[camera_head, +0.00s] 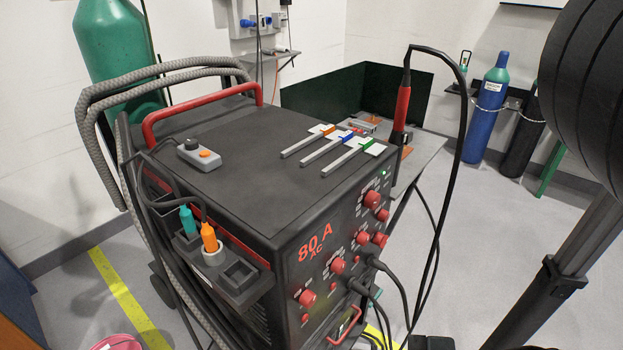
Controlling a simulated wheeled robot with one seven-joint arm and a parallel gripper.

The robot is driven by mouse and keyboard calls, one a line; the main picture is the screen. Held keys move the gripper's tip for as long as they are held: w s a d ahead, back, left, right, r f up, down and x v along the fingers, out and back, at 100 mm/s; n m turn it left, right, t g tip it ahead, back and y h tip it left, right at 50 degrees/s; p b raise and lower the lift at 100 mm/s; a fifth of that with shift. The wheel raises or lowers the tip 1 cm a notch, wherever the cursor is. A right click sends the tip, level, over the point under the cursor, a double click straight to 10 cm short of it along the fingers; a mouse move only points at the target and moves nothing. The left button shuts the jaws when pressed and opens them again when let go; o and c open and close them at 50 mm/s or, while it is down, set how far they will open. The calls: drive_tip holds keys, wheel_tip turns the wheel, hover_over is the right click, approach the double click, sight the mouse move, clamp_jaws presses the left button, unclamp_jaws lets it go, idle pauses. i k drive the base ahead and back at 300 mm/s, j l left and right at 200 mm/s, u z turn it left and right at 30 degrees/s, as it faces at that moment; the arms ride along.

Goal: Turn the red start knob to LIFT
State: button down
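A dark welding machine (215,200) marked "80 A AC" stands in the middle, its front panel facing lower right. Several red knobs sit on that panel. A large one is at the upper right (373,199), one is at mid-panel (338,266), and one is at the lower left (307,298). Smaller red knobs sit beside them. The printing around the knobs is too small to read, so I cannot tell which is the start knob, where LIFT is, or how it is set. My gripper is not in view.
Black cables plug into the lower panel, near a red handle (344,326). A torch (402,108) with a hanging cable stands by the machine's right corner. A small grey remote (199,154) and several rods (333,149) lie on top. Open floor (480,240) lies to the right.

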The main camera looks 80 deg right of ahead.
sight(384, 215)
drive_tip(key=z, duration=1.05)
drive_tip(key=l+z, duration=0.25)
drive_tip(key=l, duration=0.35)
drive_tip(key=k, duration=0.05)
